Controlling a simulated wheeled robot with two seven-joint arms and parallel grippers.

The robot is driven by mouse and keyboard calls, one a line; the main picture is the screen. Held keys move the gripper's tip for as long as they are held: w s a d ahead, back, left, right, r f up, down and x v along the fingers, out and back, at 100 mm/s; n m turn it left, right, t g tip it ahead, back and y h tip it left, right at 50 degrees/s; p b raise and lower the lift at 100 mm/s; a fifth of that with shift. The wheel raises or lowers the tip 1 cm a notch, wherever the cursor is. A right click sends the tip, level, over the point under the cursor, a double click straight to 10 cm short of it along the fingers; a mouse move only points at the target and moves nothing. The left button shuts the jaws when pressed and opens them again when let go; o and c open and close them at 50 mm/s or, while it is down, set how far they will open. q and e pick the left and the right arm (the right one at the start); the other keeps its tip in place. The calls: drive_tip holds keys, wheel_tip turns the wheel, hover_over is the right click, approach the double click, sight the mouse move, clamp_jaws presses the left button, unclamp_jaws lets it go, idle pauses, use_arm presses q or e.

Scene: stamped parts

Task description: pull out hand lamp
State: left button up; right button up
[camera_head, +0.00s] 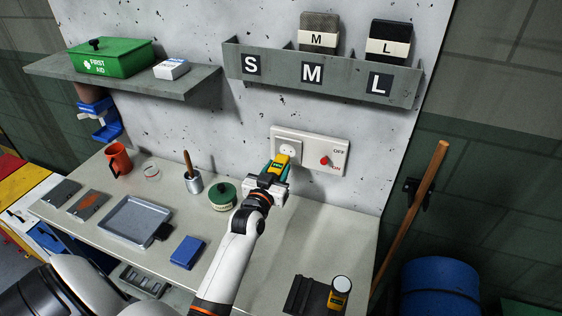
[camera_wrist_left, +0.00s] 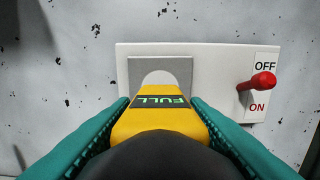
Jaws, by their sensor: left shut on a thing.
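The hand lamp (camera_head: 281,162) is yellow and black and sits in front of the grey socket on the white wall plate. In the left wrist view the lamp (camera_wrist_left: 160,124) shows a dark label reading FULL in green. My left gripper (camera_head: 272,172) is shut on the lamp, with a teal finger on each side; the same gripper (camera_wrist_left: 160,125) fills the lower part of the wrist view. The socket (camera_wrist_left: 149,74) shows behind the lamp's far end. I cannot tell whether the lamp's tip is still inside it. My right gripper is not in view.
A red switch lever (camera_head: 323,160) with OFF and ON marks is right of the socket. A green round tin (camera_head: 222,197), a brush pot (camera_head: 193,182), a blue box (camera_head: 187,252) and a grey tray (camera_head: 133,222) stand on the bench. A rack (camera_head: 342,84) hangs above.

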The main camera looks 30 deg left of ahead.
use_arm(q)
drive_tip(key=shift+s, duration=0.2)
drive_tip(key=o, duration=1.4)
drive_tip(key=shift+s, duration=0.1)
drive_tip(key=shift+s+d+f, duration=0.15)
drive_tip(key=shift+s, duration=0.2)
drive_tip(key=b+v, duration=0.3)
drive_tip(key=v, duration=0.8)
drive_tip(key=shift+b, duration=0.4)
